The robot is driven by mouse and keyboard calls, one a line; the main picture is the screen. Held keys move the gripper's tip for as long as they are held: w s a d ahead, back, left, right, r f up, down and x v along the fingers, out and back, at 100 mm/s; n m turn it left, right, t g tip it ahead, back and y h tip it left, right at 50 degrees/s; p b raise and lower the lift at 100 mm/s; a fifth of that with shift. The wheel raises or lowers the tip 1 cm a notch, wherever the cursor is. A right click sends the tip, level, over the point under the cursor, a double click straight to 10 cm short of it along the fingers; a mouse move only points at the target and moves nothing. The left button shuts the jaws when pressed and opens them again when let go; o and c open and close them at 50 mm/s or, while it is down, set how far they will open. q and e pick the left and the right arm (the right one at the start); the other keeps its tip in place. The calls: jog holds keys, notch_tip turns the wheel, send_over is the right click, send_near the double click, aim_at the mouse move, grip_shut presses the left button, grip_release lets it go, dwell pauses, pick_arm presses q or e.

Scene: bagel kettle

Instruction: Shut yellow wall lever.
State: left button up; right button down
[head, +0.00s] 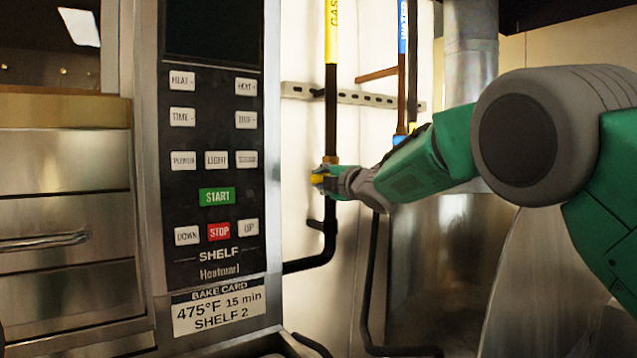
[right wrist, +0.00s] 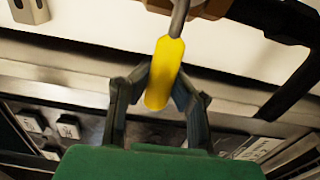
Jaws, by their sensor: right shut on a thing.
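The yellow wall lever (right wrist: 165,75) shows in the right wrist view, with its grip between the fingers of my right gripper (right wrist: 160,102). The gripper is shut on it. In the head view the lever (head: 318,180) is a small yellow patch at the valve on the black gas pipe (head: 331,120). My right gripper (head: 328,183) covers most of it there. The lever's metal stem runs up to a brass-coloured valve body (right wrist: 205,7) in the right wrist view. My left gripper is not in view.
An oven control panel (head: 213,150) with buttons stands left of the pipe. A blue-labelled water pipe (head: 402,40) runs right of the gas pipe. A slotted metal rail (head: 355,97) crosses the wall behind. A steel kettle-like vessel (head: 440,260) stands below my right arm.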

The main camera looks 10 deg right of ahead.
jog(key=shift+f, duration=0.55)
jog(key=c, duration=1.4)
grip_release()
jog(key=shift+s+r, duration=0.15)
jog(key=shift+r, duration=0.15)
jog(key=shift+d, duration=0.1)
jog(key=v, duration=1.2)
